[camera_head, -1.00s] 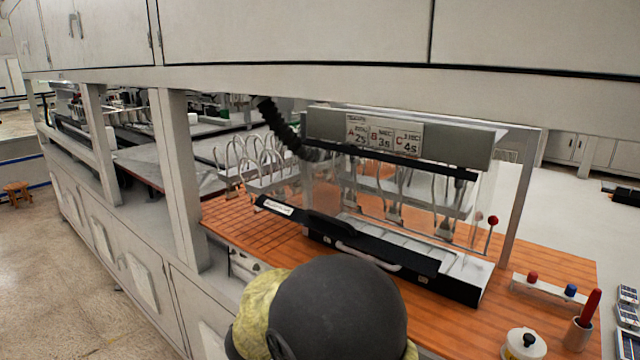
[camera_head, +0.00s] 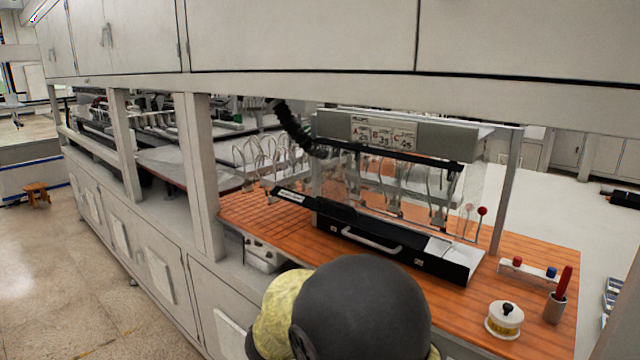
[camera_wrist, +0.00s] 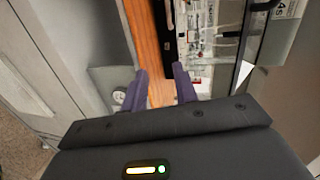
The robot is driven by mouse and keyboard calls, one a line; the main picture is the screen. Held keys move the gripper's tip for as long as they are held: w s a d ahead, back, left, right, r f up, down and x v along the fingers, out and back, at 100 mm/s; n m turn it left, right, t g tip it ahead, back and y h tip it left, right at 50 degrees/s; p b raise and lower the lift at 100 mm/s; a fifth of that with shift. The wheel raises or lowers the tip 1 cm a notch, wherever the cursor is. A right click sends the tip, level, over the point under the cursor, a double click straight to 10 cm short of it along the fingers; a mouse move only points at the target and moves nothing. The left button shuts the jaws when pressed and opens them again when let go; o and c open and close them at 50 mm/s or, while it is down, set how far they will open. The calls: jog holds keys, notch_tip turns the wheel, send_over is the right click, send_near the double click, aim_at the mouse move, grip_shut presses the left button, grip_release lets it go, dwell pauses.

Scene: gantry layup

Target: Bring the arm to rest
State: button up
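My gripper (camera_wrist: 160,88) shows in the wrist view with its two purple-grey fingers spread apart and nothing between them. It points at the front edge of the orange tiled bench top (camera_wrist: 143,40), beside the black front of the apparatus. In the head view my arm shows as a dark rounded joint with a yellow-green part at the bottom centre. The gripper itself is hidden there.
The glass-fronted apparatus (camera_head: 385,133) with a black handled front stands on the orange bench (camera_head: 245,215). A white round pot (camera_head: 504,320), a cup with a red tool (camera_head: 556,306) and a small rack (camera_head: 527,272) stand at right. Posts (camera_head: 200,175) and overhead cabinets frame the bench.

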jog(key=s+d+f+n+g+y, duration=0.4)
jog(key=s+d+f+n+g, duration=0.1)
jog(key=s+n, duration=0.5)
jog(key=s+d+f+n+g+y, duration=0.4)
jog(key=s+n, duration=0.6)
jog(key=n, duration=0.4)
notch_tip(320, 180, down, 3)
jog(key=shift+d+r+n+g+y, duration=0.25)
jog(key=shift+d+g+y, duration=0.2)
jog(key=shift+d, duration=0.75)
